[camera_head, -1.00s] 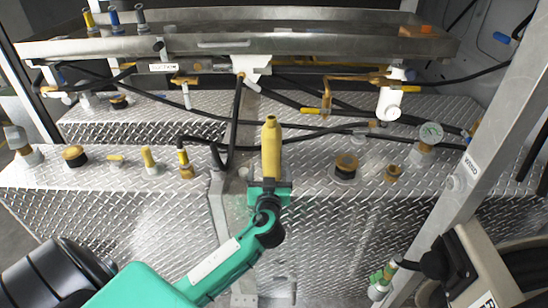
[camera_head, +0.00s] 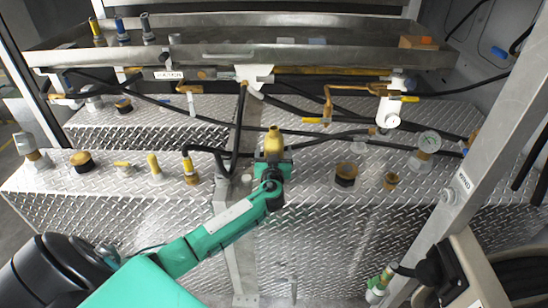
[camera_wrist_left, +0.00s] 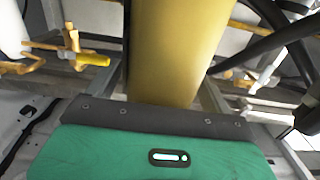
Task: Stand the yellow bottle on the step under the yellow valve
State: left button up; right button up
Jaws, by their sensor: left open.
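The yellow bottle (camera_head: 273,142) stands about upright at the middle of the diamond-plate step (camera_head: 310,180), beyond my left gripper (camera_head: 272,168). My gripper hides its lower part and base. In the left wrist view the bottle (camera_wrist_left: 175,50) fills the middle, directly in front of the green and grey gripper body. My left gripper is open at the bottle; fingertip contact cannot be seen. A yellow-handled valve (camera_head: 318,119) hangs behind and to the right of the bottle; a yellow handle also shows in the left wrist view (camera_wrist_left: 93,59). My right gripper is not in view.
Several caps and fittings stand on the step, including a black-and-brown one (camera_head: 345,176) to the right and a yellow-topped one (camera_head: 190,168) to the left. Black hoses (camera_head: 240,120) run behind the bottle. A metal post (camera_head: 480,170) slants across the right side.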

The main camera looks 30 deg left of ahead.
pick_arm(q)
jog(key=shift+w+a, duration=0.15)
jog(key=shift+w, duration=0.1)
jog(key=shift+c, duration=0.2)
jog(key=shift+r, duration=0.1)
jog(key=c, duration=1.5)
